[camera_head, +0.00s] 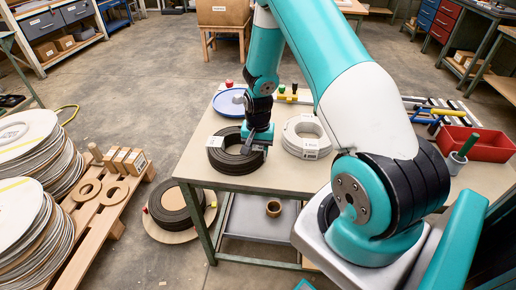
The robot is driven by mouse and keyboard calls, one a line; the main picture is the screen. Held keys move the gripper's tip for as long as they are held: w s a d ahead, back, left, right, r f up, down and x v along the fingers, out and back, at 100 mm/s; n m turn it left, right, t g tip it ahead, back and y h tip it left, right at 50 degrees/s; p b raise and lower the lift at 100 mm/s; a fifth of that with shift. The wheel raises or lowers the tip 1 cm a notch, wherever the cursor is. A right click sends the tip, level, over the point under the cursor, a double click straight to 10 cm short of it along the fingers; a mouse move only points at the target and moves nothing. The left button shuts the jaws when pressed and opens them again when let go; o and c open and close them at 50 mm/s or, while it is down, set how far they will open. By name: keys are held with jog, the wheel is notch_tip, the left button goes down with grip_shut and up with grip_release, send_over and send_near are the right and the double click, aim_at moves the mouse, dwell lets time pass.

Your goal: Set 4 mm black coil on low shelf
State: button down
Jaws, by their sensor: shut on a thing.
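A black coil (228,162) with a white label is at the front left corner of the table (283,183). My gripper (256,150) is at its right side, shut on its ring. I cannot tell whether the coil rests on the tabletop or hangs just above it. The fingertips are mostly hidden. The low shelf (245,215) is a grey board under the table, partly hidden by the tabletop and my arm. A small brown ring (273,208) stands on it. Another dark coil (168,207) lies on a round board on the floor, left of the table.
A white coil (304,147) sits on the table right of my gripper. A blue plate (226,103) lies behind, and a red tray (476,145) is at the right. The floor between pallet and table is partly clear.

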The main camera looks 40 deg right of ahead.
jog(key=shift+f, duration=0.15)
jog(key=c, duration=0.6)
grip_release()
jog(key=shift+c, duration=0.2)
